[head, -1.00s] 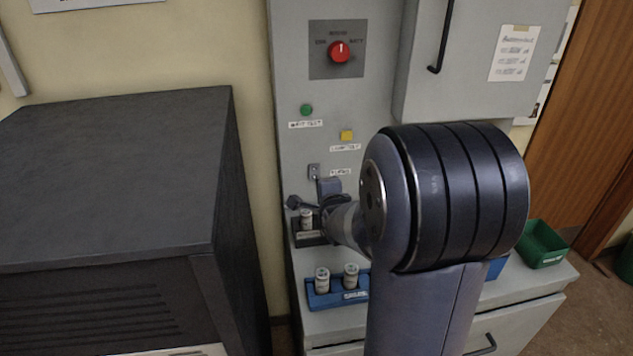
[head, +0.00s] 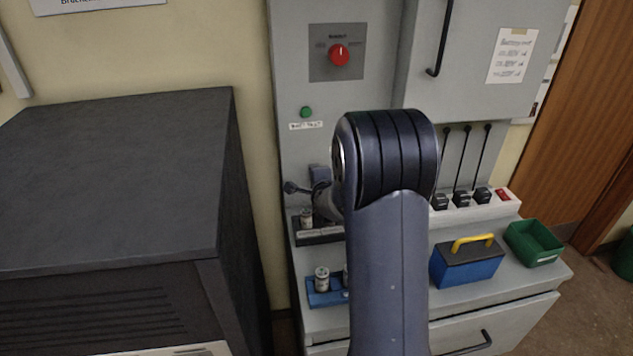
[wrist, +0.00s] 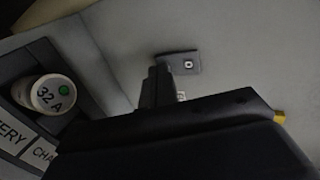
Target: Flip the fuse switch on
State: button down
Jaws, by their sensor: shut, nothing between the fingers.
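The fuse switch shows in the wrist view as a small dark plate (wrist: 184,62) with a round light-coloured centre, on the grey panel. My gripper (wrist: 159,72) is shut and empty, its dark fingertips right beside the plate's left part. I cannot tell whether they touch it. Which way the switch is set cannot be made out. In the head view my gripper (head: 319,174) is in front of the panel and hides the switch; my arm covers the label area.
A blue fuse rack (head: 325,299), blue box with yellow handle (head: 467,262) and green bin (head: 535,244) are on the ledge. A red knob (head: 339,55) and green button (head: 306,112) are above.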

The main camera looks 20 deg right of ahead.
jog(key=shift+f+b, duration=0.1)
jog(key=shift+b, duration=0.2)
jog(key=shift+w+t+b, duration=0.2)
jog(key=shift+t+b, duration=0.1)
jog(key=shift+b, duration=0.4)
jog(key=shift+r+p, duration=0.3)
jog(key=shift+r, duration=0.6)
